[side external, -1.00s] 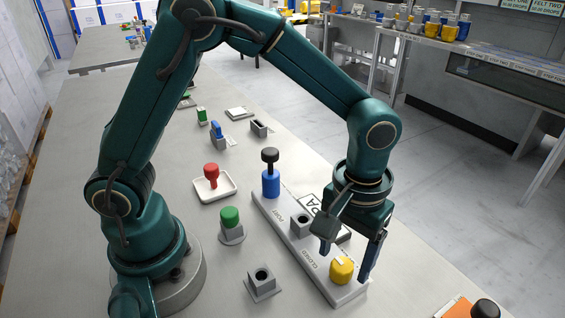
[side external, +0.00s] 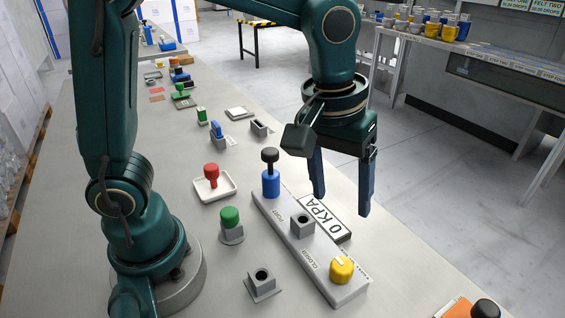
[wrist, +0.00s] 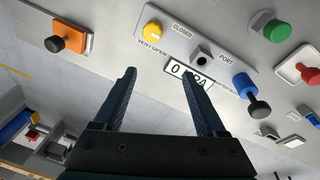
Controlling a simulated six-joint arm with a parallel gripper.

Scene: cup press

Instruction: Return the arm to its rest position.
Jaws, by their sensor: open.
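My gripper (side external: 343,205) is open and empty, raised above the far edge of the bench, near the 0 KPA display plate (side external: 325,217). In the wrist view its two blue fingers (wrist: 158,75) are wide apart with nothing between them. Below and nearer the camera is the grey strip (side external: 298,247) with a yellow knob (side external: 341,269), a square socket block (side external: 302,226) and a blue cylinder (side external: 271,184) topped by a black knob. The gripper touches none of these.
A green plug (side external: 230,217) sits in a holder, an empty socket block (side external: 262,280) stands in front, and a red-handled piece (side external: 211,174) rests on a white tray. An orange plate (side external: 455,308) with a black knob is at bottom right. Air around the gripper is clear.

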